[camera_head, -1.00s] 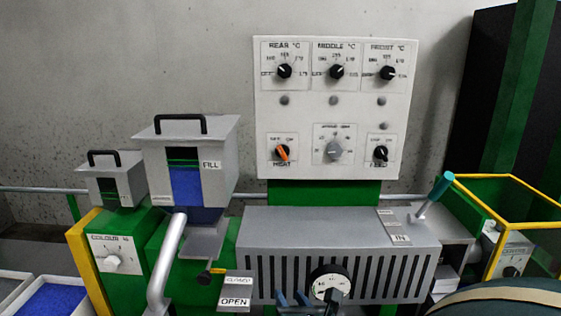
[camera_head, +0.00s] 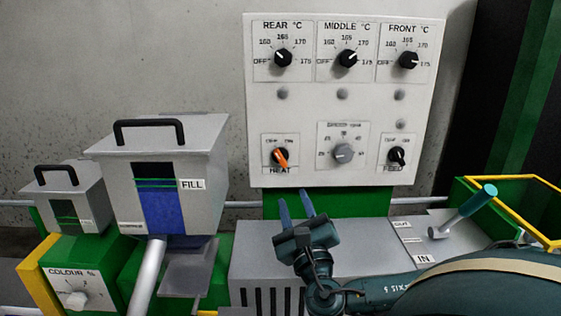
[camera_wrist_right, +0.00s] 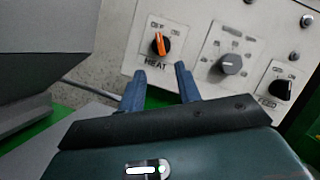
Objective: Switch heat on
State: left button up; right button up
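The heat switch (camera_head: 281,157) is a knob with an orange bar on a black base, at the lower left of the white control panel (camera_head: 300,120). Its bar leans from upper left to lower right; which end points at a label I cannot tell. My right gripper (camera_head: 294,197) is open and empty, its two blue fingers pointing up just below the panel's lower edge. In the right wrist view the heat switch (camera_wrist_right: 159,43) lies ahead, above the gap between the fingertips (camera_wrist_right: 159,69), apart from them. My left gripper is not in view.
The grey knob (camera_head: 343,153) and black feed switch (camera_head: 397,156) sit right of the heat switch. Three black temperature knobs line the panel's top. A grey fill hopper (camera_head: 205,150) stands left of the gripper. A teal-handled lever (camera_head: 465,212) stands at right.

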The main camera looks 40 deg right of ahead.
aim_at(281, 161)
jog(key=p+x, duration=0.2)
jog(key=x, duration=0.9)
jog(key=shift+w+d+r, duration=0.2)
jog(key=shift+w, duration=0.05)
grip_shut()
